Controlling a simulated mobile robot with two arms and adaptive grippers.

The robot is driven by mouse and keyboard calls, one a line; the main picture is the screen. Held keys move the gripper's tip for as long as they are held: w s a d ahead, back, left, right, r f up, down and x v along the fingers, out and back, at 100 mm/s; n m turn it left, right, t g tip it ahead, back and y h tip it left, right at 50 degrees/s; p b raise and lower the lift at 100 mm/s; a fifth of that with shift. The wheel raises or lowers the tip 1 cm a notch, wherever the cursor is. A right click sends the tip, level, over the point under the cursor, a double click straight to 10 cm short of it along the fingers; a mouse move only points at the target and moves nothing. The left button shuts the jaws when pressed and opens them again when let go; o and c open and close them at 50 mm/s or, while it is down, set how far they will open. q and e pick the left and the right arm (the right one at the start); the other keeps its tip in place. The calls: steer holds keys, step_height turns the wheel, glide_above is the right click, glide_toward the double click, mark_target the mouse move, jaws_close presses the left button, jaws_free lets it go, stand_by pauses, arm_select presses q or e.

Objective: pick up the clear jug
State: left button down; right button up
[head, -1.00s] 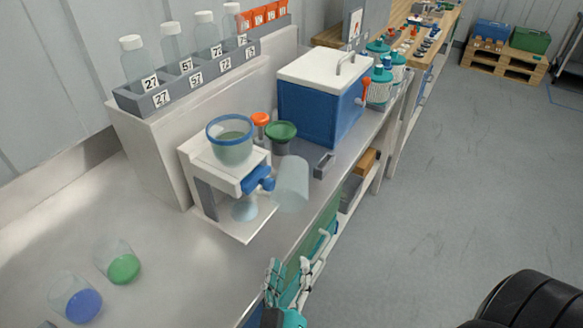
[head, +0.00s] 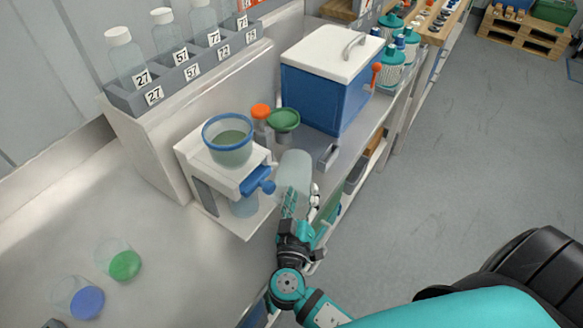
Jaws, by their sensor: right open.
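The clear jug (head: 294,172) is a see-through, pale cylinder near the front edge of the metal bench, to the right of the white filter stand. My right gripper (head: 303,198) is open at the jug's lower, near side. Its fingers overlap the jug's lower part in the picture, one on the left and one on the right. I cannot tell whether they touch it; they hide its base. My left gripper is not in view.
The white stand (head: 203,155) holds a blue-rimmed bowl (head: 228,153) and has a blue tap (head: 258,181) close to the jug. Behind are a green funnel (head: 284,120), an orange-capped bottle (head: 261,112) and a blue cooler (head: 318,97). A small grey block (head: 328,157) lies right of the jug.

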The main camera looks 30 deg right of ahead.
mark_target(303, 180)
steer(key=shift+w+d, duration=0.2)
steer(key=shift+w, duration=0.1)
steer(key=shift+w+d+r+p, duration=0.3)
steer(key=shift+w+p, duration=0.25)
steer(key=shift+p, duration=0.05)
steer(key=shift+w+d+r+p, duration=0.3)
steer(key=shift+w+p, duration=0.2)
steer(key=shift+p, duration=0.05)
steer(key=shift+f+p+x, duration=0.25)
steer(key=shift+p+x, duration=0.2)
steer(key=shift+x, duration=0.8)
steer(key=shift+w+d, duration=0.1)
steer(key=shift+w, duration=0.1)
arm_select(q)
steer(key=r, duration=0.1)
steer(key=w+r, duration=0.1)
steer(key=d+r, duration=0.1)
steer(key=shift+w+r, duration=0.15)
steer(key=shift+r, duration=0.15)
arm_select(e)
steer(key=shift+f, duration=0.15)
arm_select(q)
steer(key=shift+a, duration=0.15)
arm_select(e)
jaws_close()
